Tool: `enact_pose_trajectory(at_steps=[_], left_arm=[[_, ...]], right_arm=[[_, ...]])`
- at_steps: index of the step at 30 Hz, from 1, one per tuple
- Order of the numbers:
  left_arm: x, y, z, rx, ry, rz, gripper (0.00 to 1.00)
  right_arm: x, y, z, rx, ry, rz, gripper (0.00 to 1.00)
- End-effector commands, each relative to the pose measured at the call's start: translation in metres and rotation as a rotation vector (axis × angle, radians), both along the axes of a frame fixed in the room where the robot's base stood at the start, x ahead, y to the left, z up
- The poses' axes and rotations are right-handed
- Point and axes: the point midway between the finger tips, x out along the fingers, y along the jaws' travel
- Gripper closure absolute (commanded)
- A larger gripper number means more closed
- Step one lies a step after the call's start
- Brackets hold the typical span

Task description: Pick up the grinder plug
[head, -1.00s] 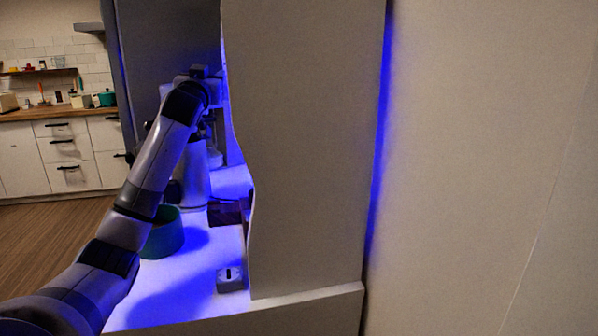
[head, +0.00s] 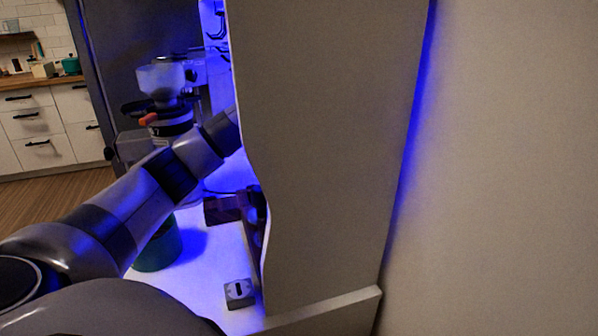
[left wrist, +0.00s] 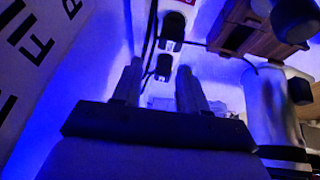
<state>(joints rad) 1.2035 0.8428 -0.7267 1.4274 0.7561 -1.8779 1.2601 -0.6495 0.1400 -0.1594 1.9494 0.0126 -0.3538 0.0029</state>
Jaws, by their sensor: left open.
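Two dark plug-like pieces with black cables sit on a pale surface in the left wrist view. The upper one (left wrist: 173,27) is beyond my fingertips, and the lower one (left wrist: 164,67) shows in the gap between them. I cannot tell which is the grinder plug. My left gripper (left wrist: 159,70) is open and empty, its fingers pointing towards these plugs. In the head view the end of my left arm goes behind the beige panel, so that gripper is hidden there. The grinder (head: 166,82), with a clear hopper, stands behind my arm. My right gripper is not in view.
The beige panel (head: 325,150) blocks the cabinet's right side. A green container (head: 160,250) and a small grey slotted block (head: 239,292) stand on the white counter. In the wrist view a wooden box (left wrist: 255,35) and a silver cylinder (left wrist: 270,105) are at the right.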

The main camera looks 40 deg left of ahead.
Motion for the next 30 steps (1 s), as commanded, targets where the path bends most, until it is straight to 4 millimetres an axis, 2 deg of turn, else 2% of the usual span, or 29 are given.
enact_pose_trajectory(at_steps=[3,7,14,22,30], left_arm=[[-0.01,-0.01,0.0,-0.004,0.072,0.036,0.57],[-0.015,-0.013,-0.004,-0.005,0.108,0.057,0.57],[-0.011,-0.004,-0.026,-0.005,0.112,0.06,0.57],[-0.003,0.01,-0.06,-0.004,0.111,0.059,0.57],[-0.001,0.012,-0.068,-0.005,0.108,0.057,0.57]], right_arm=[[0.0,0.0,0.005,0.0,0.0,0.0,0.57],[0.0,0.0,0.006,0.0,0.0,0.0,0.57],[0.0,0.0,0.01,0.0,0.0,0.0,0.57],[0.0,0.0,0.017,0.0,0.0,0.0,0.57],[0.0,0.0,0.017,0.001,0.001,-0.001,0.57]])
